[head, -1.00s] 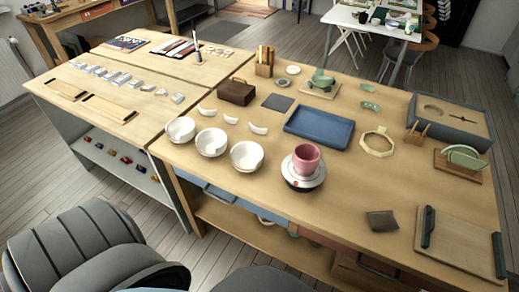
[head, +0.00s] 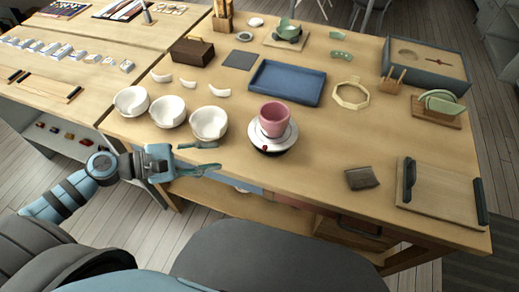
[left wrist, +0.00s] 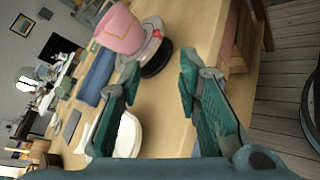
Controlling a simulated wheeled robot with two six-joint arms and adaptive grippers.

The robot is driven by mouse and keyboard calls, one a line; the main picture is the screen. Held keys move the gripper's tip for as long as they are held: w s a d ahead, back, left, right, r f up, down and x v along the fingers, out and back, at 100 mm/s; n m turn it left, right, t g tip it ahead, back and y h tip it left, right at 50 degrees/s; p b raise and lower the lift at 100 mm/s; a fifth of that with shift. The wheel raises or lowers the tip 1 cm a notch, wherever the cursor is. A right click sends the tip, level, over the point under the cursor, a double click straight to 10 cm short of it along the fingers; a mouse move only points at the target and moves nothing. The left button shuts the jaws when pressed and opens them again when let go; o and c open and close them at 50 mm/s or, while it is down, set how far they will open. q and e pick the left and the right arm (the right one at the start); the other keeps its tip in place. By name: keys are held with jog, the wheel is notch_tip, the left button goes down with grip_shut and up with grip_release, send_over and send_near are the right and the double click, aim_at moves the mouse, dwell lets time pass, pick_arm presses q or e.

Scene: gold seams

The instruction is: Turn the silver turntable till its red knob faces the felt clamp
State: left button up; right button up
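The silver turntable (head: 286,138) stands on a dark base near the table's front edge and carries a pink cup (head: 274,118). Its small red knob (head: 265,148) is on the front side, toward me. The turntable also shows in the left wrist view (left wrist: 150,45), beyond the fingertips. A board with two dark upright bars (head: 440,192) at the right may be the felt clamp; I cannot tell for sure. My left gripper (head: 213,157) is open and empty at the table's front edge, left of the turntable and apart from it. My right gripper is not in view.
Three white bowls (head: 209,124) stand just behind and left of my left gripper. A blue tray (head: 287,83) lies behind the turntable. A dark block (head: 361,178) lies to its right, before the board. The tabletop between turntable and dark block is clear.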

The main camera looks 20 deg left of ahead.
aim_at(262, 147)
pick_arm(q)
jog(key=x, duration=0.4)
jog(key=b+x, duration=0.1)
jog(key=x, duration=0.9)
jog(key=shift+w+d+r, duration=0.15)
jog(key=shift+w+r, duration=0.1)
jog(key=shift+r, duration=0.05)
jog(key=c, duration=0.6)
jog(key=shift+r, duration=0.15)
grip_shut()
